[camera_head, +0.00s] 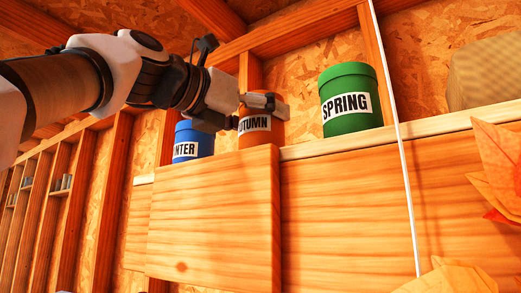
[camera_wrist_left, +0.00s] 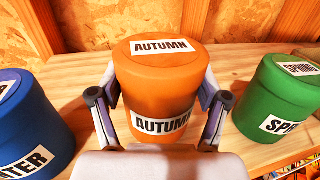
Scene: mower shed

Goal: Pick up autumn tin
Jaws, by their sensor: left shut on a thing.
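The autumn tin (camera_head: 262,128) is an orange cylinder with a white AUTUMN label, upright on the wooden shelf. In the left wrist view the autumn tin (camera_wrist_left: 162,88) stands between my two fingers, with a label on its lid and one on its front. My left gripper (camera_head: 262,102) is shut on it, with one finger on each side; the gripper also shows in the left wrist view (camera_wrist_left: 158,112). In the head view the gripper hides the tin's upper left part. My right gripper is not in view.
The blue winter tin (camera_head: 193,141) stands left of the autumn tin, and the green spring tin (camera_head: 349,97) stands to the right. A woven tan object (camera_head: 485,72) sits farther right on the shelf (camera_head: 310,149). A thin white upright line (camera_head: 404,165) crosses the shelf front. Orange leaves (camera_head: 498,165) show at right.

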